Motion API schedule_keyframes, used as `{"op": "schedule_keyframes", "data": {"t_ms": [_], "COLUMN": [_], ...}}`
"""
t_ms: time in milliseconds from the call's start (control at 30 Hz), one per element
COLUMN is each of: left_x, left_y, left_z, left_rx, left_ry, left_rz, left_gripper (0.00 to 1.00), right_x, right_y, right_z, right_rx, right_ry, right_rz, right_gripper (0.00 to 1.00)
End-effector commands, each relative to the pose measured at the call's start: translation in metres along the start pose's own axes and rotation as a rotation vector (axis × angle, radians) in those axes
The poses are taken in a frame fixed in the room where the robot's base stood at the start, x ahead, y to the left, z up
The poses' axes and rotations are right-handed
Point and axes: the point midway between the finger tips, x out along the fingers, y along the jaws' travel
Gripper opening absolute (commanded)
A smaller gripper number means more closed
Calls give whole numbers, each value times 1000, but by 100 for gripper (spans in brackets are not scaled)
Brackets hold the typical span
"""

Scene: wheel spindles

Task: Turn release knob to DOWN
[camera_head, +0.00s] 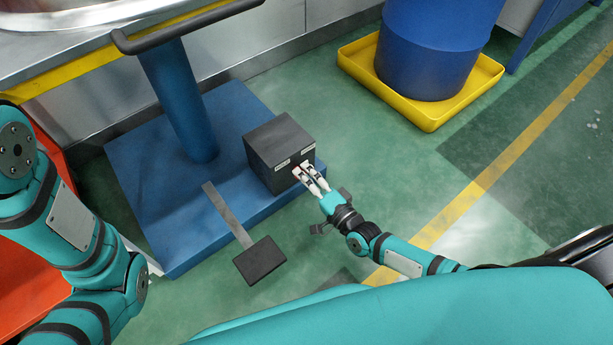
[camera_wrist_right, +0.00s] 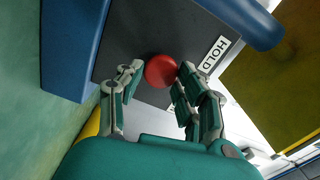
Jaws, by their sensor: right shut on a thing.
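The release knob (camera_wrist_right: 160,71) is a red round knob on the face of a dark box (camera_head: 272,143); the box also fills the middle of the right wrist view (camera_wrist_right: 120,35). My right gripper (camera_head: 306,170) is at the box's front face, with its fingers on either side of the knob and shut on it. In the head view the fingers mostly hide the knob. A white label reading HOLD (camera_wrist_right: 213,53) sits beside the knob. Two small labels show on the box in the head view, too small to read. My left arm shows at the left, but its gripper is out of view.
The box stands on a blue base plate (camera_head: 130,170) with a blue column (camera_head: 180,100). A dark foot pedal (camera_head: 260,261) on a grey bar sticks out in front. A blue drum (camera_head: 430,50) stands in a yellow tray (camera_head: 430,119) behind. Green floor is free to the right.

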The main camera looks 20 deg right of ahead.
Motion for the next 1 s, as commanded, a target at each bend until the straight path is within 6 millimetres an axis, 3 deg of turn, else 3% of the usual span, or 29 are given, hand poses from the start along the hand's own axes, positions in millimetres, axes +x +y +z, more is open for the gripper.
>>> {"op": "schedule_keyframes", "data": {"t_ms": [400, 933, 967, 1000], "left_x": [-4, -4, -4, -4], "left_y": [1, 1, 1, 1], "left_z": [-1, -2, -2, -2], "left_rx": [0, 0, 0, 0], "left_ry": [0, 0, 0, 0], "left_rz": [0, 0, 0, 0], "left_gripper": [53, 53, 53, 53], "right_x": [-1, -2, -2, -2], "right_y": [3, 3, 3, 3], "right_z": [1, 1, 1, 1], "right_rx": [178, 204, 204, 203], "right_ry": [-2, -1, -1, -1], "right_rz": [4, 5, 5, 5], "right_gripper": [4, 4, 37, 42]}}
